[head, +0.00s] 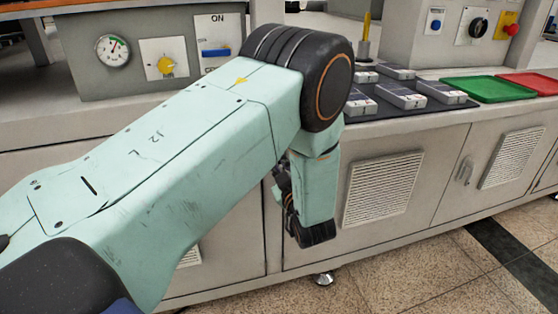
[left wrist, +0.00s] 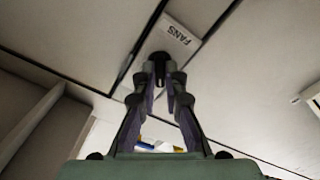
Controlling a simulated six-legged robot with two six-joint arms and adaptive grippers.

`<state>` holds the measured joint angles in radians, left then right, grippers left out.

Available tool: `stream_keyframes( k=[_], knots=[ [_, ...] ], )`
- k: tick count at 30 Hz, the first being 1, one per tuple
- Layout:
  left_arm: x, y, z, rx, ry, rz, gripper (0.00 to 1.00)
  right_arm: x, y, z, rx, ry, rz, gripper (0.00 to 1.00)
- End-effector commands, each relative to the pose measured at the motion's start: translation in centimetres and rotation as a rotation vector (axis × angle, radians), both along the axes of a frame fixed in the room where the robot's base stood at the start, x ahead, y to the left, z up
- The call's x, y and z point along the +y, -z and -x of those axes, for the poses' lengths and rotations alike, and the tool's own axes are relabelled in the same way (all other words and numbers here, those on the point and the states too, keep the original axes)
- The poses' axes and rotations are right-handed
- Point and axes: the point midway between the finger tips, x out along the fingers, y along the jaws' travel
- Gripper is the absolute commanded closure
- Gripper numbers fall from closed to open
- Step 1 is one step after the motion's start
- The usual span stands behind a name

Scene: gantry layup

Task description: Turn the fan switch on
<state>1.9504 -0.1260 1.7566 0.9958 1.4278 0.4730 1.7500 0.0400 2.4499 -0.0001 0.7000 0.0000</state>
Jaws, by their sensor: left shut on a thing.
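A white label reading FANS (left wrist: 175,42) is on a pale cabinet front in the left wrist view. Just below it is a dark round knob-like piece (left wrist: 160,57). My left gripper (left wrist: 160,82) is shut at this piece, its fingertips close together on it. In the head view my left gripper (head: 284,195) hangs low before the cabinet fronts, mostly hidden by my own arm. A blue lever (head: 215,52) under an ON label is on the grey control panel (head: 90,82). My right gripper is not in view.
The panel also has a gauge (head: 113,50) and a yellow knob (head: 166,66). Grey boxes (head: 402,96) lie on a dark mat, left of a green tray (head: 475,89) and a red tray (head: 530,83). A vented door (head: 383,188) is right of my gripper. Floor in front is clear.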

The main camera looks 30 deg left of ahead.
Motion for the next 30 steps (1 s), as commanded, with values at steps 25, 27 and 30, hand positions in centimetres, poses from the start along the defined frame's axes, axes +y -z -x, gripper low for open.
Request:
stream_keyframes(
  k=[25, 27, 30],
  knots=[
    [0.0, -0.1, 0.0, 0.608, 0.002, -0.516, 1.0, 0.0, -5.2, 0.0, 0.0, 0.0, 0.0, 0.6],
    [0.0, -0.1, 0.0, 0.659, 0.002, -0.559, 1.0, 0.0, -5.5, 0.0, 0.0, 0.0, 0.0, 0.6],
    [0.0, 0.0, 0.1, 0.73, 0.002, -0.62, 1.0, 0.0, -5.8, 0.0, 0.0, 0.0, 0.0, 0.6]
  ],
)
